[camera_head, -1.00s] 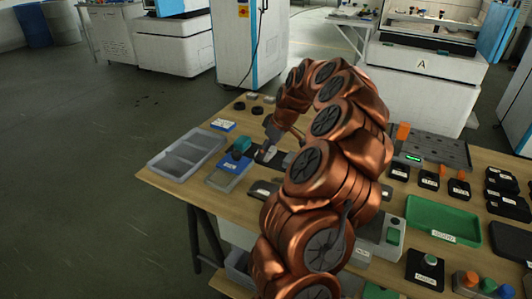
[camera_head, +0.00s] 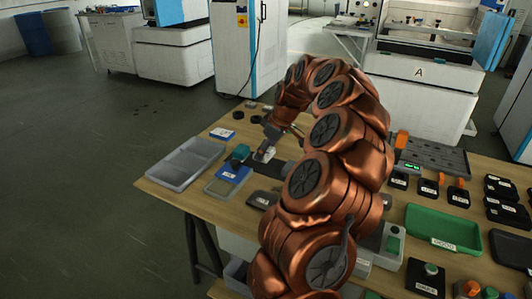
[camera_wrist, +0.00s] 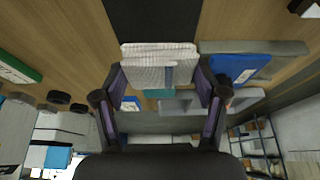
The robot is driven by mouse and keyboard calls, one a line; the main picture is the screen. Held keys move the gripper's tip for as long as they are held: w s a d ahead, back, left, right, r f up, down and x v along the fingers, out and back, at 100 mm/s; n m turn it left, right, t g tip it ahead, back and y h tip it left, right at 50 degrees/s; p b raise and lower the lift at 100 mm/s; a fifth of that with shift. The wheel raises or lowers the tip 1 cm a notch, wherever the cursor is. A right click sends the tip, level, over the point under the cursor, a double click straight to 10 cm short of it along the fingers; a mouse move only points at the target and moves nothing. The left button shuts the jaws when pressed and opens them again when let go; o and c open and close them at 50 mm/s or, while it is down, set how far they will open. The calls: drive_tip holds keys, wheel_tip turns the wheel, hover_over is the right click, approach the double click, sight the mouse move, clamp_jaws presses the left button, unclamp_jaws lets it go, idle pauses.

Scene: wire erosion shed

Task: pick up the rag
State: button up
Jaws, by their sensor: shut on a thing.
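The rag (camera_wrist: 160,62) is a pale, ribbed, folded cloth in the wrist view. My gripper (camera_wrist: 162,82) is shut on it, with one dark finger at each side of the cloth. In the head view my gripper (camera_head: 268,147) is over the far left part of the wooden table, and the rag (camera_head: 264,154) shows as a small pale patch under it. A dark mat (camera_head: 268,169) shows below the rag and appears bare there. The rag seems to be just above the table; the exact gap cannot be told.
Black pucks (camera_head: 239,115) lie behind. A green tray (camera_head: 442,230) and several black labelled boxes fill the right side. My arm hides the table's middle.

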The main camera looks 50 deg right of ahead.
drive_tip(key=s+a, duration=0.3)
drive_tip(key=a, duration=0.1)
drive_tip(key=s+a+r, duration=0.1)
drive_tip(key=s+a, duration=0.2)
drive_tip(key=a, duration=0.1)
drive_tip(key=s+a+b, duration=0.1)
drive_tip(key=s+a, duration=0.2)
drive_tip(key=a, duration=0.1)
drive_tip(key=shift+s+a+r, duration=0.2)
